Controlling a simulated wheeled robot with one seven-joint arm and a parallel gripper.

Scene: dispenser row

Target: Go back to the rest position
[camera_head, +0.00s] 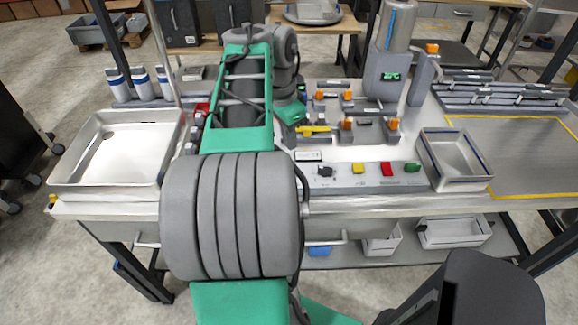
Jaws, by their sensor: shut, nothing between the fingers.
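My arm, in green and grey, reaches up from the bottom of the head view over the workbench (330,203). Its large ribbed grey link covers the bench's front edge left of centre. The wrist end bends down on the right side of the arm, above the middle of the bench. The fingers of my gripper cannot be made out; the arm's own links seem to hide them. No held object shows.
A shallow empty tray (118,180) lies at the left, with several bottles (141,82) behind it. A button panel (372,176), a small metal bin (458,178) and a grey dispenser (388,70) stand right of the arm. The yellow-outlined area (525,155) is clear.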

